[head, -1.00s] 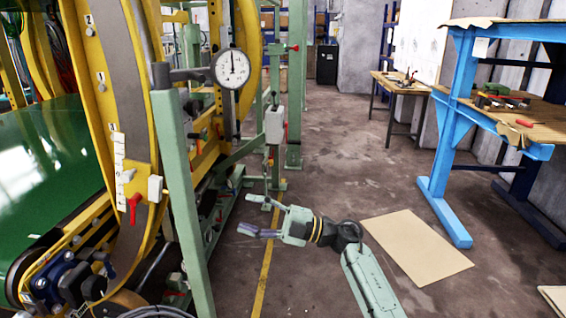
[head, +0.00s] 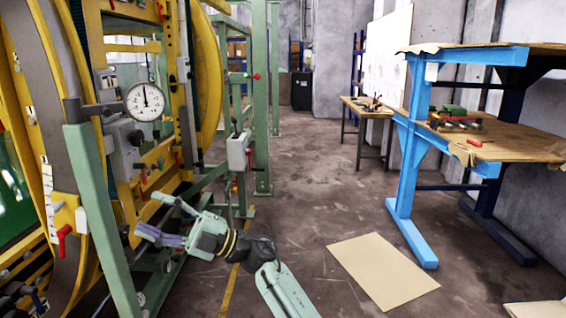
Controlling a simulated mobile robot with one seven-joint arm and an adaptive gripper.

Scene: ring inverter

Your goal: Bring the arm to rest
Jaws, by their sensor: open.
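My gripper (head: 160,217) is in the lower left of the head view, at the end of my green arm. Its two fingers are spread apart, point left and hold nothing. The fingers show in front of the lower frame of the yellow and green ring machine (head: 130,180). I cannot tell how close they are to the frame. A green post (head: 97,215) of the machine stands left of the fingers.
A dial gauge (head: 145,101) is mounted on the machine. A blue workbench (head: 408,190) with tools stands at the right. A flat tan sheet (head: 382,272) lies on the floor. A small table (head: 365,108) stands farther back. Bare floor (head: 310,190) lies between machine and workbench.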

